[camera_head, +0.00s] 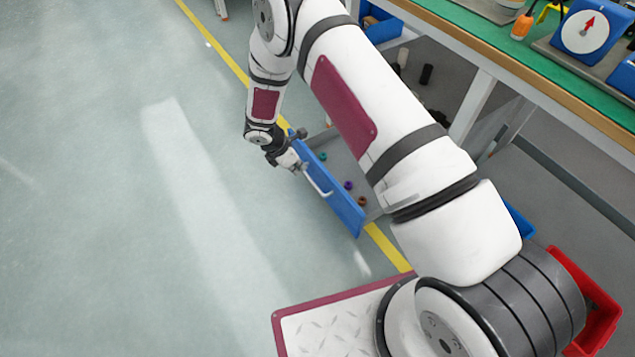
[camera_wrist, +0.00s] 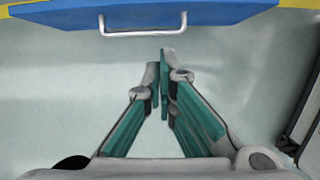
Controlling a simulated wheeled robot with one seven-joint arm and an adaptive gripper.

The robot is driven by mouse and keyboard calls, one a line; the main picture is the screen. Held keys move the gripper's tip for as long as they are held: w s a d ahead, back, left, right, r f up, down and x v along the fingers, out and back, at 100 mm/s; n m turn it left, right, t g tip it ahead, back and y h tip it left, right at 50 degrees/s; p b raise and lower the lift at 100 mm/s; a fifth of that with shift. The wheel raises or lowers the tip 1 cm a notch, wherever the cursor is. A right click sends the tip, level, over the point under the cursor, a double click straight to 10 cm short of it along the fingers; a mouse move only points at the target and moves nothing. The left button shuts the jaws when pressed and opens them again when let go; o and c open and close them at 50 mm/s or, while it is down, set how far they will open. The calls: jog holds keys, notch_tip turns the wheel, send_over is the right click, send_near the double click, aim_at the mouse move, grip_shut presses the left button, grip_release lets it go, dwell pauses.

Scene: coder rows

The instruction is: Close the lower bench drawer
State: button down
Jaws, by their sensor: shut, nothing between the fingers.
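The lower bench drawer stands pulled out from under the bench, with a blue front (camera_head: 340,205) and a pale bar handle (camera_head: 318,185). Small coloured parts lie inside it. My gripper (camera_head: 302,168) is at the outer side of the drawer front, near the handle's far end. In the wrist view the blue front (camera_wrist: 150,15) and its handle (camera_wrist: 143,32) cross the top.
The green-topped bench (camera_head: 480,40) runs along the right, with a dial device (camera_head: 585,27) and an orange-handled tool (camera_head: 522,25) on it. An upper blue drawer (camera_head: 380,24) shows beneath it. A red bin (camera_head: 590,300) stands lower right. The floor on the left is clear.

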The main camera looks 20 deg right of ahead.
jog(key=shift+w+d+r+b+x, duration=0.15)
jog(key=shift+d+b+x, duration=0.5)
jog(key=shift+x, duration=1.55)
jog(key=shift+d+r+b+x, duration=0.15)
jog(key=shift+b+x, duration=1)
jog(key=shift+x, duration=1)
jog(key=shift+w+d+r+b+x, duration=0.25)
jog(key=shift+b+x, duration=0.65)
jog(key=shift+x, duration=1.3)
jog(key=shift+s+d+f, duration=0.1)
jog(key=shift+s+d, duration=0.1)
